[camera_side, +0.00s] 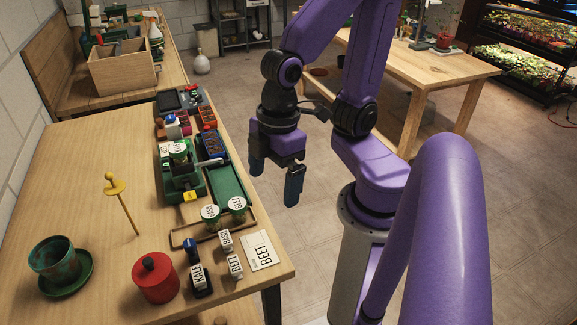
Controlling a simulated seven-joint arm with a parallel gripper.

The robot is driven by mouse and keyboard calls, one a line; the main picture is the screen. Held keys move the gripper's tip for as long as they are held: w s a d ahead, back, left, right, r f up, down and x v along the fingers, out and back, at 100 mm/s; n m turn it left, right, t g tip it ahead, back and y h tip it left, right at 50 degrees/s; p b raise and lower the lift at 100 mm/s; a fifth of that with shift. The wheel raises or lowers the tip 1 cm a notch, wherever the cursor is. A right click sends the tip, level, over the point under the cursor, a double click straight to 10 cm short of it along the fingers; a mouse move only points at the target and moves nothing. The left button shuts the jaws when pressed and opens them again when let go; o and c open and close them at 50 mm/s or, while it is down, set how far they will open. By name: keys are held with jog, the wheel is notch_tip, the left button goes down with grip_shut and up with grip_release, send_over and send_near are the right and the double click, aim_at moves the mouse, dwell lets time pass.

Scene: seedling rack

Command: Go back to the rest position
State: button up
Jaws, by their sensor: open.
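My gripper (274,180) hangs at the end of my purple arm, beyond the right edge of the wooden table (90,180). Its two dark blue fingers point down and stand apart, with nothing between them. It is to the right of the green tray (228,183) and appears clear of it. White-lidded round pots (210,212) labelled as seedlings or seeds stand at the tray's near end; one lid reads BEET (237,204).
Near the front edge are a BEET card (261,250), small label blocks (235,266), a KALE stamp (200,278) and a red lidded jar (155,278). The floor right of the table is open.

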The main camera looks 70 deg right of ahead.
jog(key=shift+h, duration=0.4)
jog(key=s+d, duration=0.2)
jog(key=d, duration=0.1)
jog(key=shift+s+d+r, duration=0.2)
jog(key=shift+s, duration=0.1)
